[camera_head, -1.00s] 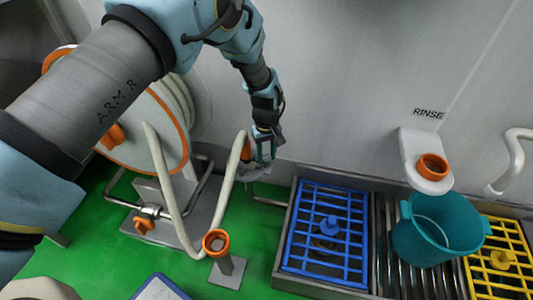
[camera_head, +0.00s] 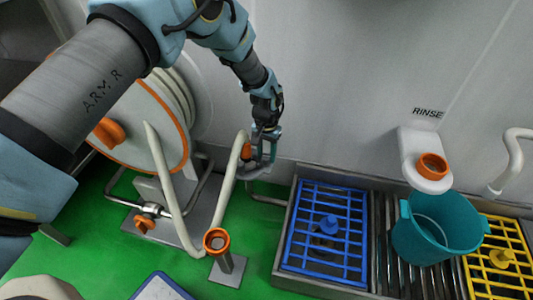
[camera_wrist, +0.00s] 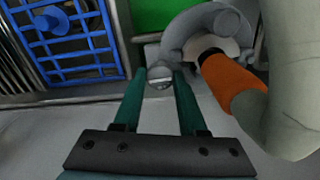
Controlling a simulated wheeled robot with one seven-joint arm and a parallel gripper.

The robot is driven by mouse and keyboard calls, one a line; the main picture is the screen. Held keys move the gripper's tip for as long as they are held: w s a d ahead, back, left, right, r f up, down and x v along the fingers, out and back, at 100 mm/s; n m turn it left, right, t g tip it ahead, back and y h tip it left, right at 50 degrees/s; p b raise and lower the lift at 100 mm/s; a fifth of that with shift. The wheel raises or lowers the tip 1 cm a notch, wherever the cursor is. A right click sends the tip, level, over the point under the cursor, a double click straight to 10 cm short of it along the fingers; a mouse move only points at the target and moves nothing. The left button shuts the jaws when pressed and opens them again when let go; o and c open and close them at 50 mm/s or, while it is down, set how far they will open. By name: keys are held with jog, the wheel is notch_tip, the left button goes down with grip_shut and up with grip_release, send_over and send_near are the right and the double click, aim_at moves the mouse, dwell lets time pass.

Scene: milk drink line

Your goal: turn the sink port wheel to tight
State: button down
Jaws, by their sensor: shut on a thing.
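The sink port wheel (camera_wrist: 182,38) is a grey, rounded part at the upper right of the wrist view. The orange collar (camera_wrist: 228,80) of a thick pale hose (camera_wrist: 290,110) points into its middle. My gripper (camera_wrist: 160,78) has two dark green fingers. They are closed around a small shiny, rounded knob (camera_wrist: 160,72) at the wheel's edge. In the head view my gripper (camera_head: 262,168) is low against the wall, just right of the hose's orange collar (camera_head: 246,152). There the wheel is mostly hidden behind my fingers.
A sink with a blue grate (camera_head: 325,235) lies right of my gripper. Beyond it are a teal bucket (camera_head: 435,230), an orange-lipped rinse spout (camera_head: 432,166) and a yellow grate (camera_head: 500,260). A hose reel (camera_head: 145,125) and an orange-topped post (camera_head: 228,268) stand left.

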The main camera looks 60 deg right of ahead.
aim_at(267, 156)
jog(key=shift+m, duration=0.5)
jog(key=shift+c, duration=2.3)
grip_release()
jog(key=shift+r, duration=0.1)
notch_tip(267, 156, up, 11)
jog(key=p, duration=0.1)
jog(key=shift+f, duration=0.2)
